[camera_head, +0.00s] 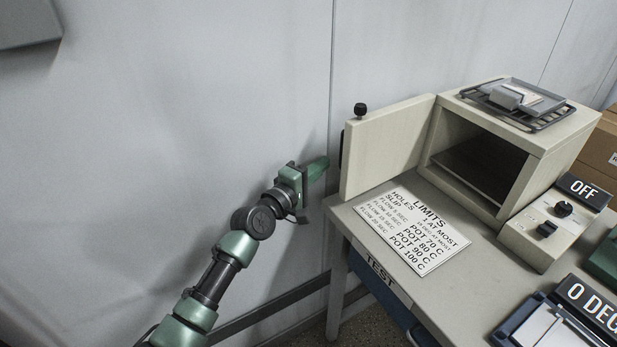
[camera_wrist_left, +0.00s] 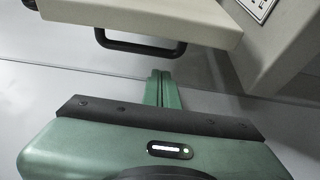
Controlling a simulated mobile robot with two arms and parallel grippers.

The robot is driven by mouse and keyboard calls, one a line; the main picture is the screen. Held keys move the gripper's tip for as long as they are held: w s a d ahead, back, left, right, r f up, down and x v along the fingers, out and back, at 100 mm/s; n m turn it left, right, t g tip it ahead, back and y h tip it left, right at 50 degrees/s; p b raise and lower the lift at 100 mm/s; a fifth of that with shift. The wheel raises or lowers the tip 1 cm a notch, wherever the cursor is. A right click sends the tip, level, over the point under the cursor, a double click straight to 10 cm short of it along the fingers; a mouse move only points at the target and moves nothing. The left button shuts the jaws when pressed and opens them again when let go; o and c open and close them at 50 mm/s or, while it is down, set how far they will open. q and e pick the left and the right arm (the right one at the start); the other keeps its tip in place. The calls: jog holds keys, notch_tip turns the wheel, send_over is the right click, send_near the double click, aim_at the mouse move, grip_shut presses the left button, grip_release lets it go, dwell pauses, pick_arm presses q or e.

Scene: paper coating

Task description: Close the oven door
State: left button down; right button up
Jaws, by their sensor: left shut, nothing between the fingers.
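The oven (camera_head: 550,140) is a beige box on the table. Its door (camera_head: 385,145) stands wide open, swung out to the left of the dark opening. A black knob (camera_head: 360,109) sits on the door's top edge, and a dark handle (camera_wrist_left: 150,45) shows on the door's outer face in the left wrist view. My left gripper (camera_head: 322,166) is shut and empty, just left of the door near its free edge. In the left wrist view its fingertips (camera_wrist_left: 160,76) are close together below the handle; I cannot tell whether they touch the door. My right gripper is not in view.
A limits sign (camera_head: 415,230) lies on the table (camera_head: 345,212) in front of the oven. A control box with a switch (camera_head: 545,235) stands right of it. A wire rack (camera_head: 515,103) lies on the oven top. A grey wall (camera_head: 200,100) stands behind.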

pick_arm(q)
jog(key=shift+s+d+r+p, duration=0.1)
jog(key=shift+s+d+p, duration=0.8)
jog(key=shift+d+p, duration=0.2)
jog(key=shift+s+d, duration=0.3)
jog(key=shift+s, duration=0.1)
jog(key=shift+s, duration=0.1)
